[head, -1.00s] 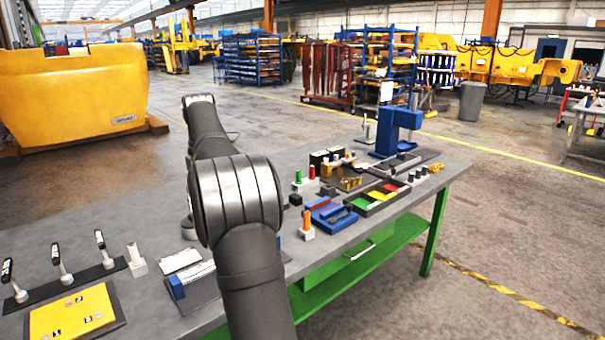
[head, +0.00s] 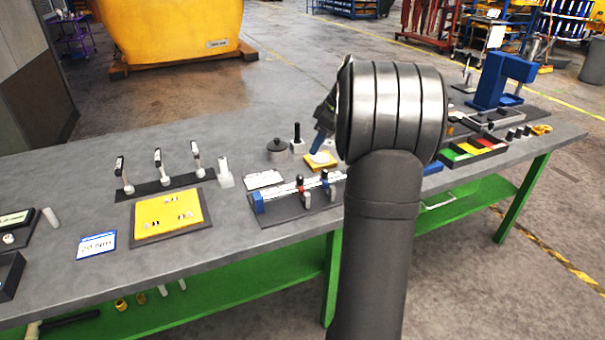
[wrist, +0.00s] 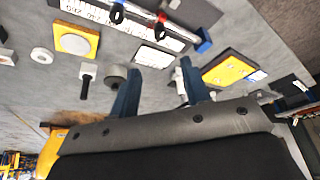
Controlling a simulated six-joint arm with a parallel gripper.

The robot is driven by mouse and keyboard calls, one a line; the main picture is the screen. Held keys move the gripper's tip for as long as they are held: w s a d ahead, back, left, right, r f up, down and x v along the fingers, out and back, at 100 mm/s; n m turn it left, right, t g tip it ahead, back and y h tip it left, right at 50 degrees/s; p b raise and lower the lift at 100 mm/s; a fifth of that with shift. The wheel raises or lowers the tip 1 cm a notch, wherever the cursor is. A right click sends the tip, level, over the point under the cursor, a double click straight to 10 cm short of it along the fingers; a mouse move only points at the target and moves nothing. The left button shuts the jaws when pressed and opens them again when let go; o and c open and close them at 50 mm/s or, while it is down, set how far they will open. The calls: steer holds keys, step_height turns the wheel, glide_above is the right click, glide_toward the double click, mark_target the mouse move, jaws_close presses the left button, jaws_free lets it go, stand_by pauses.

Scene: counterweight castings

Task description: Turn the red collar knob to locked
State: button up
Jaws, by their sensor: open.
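The red collar knob (head: 302,187) stands on a scaled rail (head: 283,192) with a blue end block, in the middle of the bench in the head view. In the wrist view the red knob (wrist: 161,17) is at the top, beside the white scale strip. I cannot read whether it is locked. A second, dark collar knob (head: 326,178) sits farther right on the rail. My gripper (head: 319,146) is above the bench behind the rail, partly hidden by my arm. In the wrist view its two blue fingers (wrist: 160,68) are apart, with nothing held, away from the red knob.
A yellow pad with a white disc (head: 320,160), a round dark pot (head: 277,150) and a black-handled post (head: 297,138) stand near my gripper. Left are several levers (head: 160,170) and a yellow panel (head: 168,215). The bench is clear at back left.

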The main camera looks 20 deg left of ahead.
mark_target(300, 177)
steer(key=x, duration=1.3)
jaws_close()
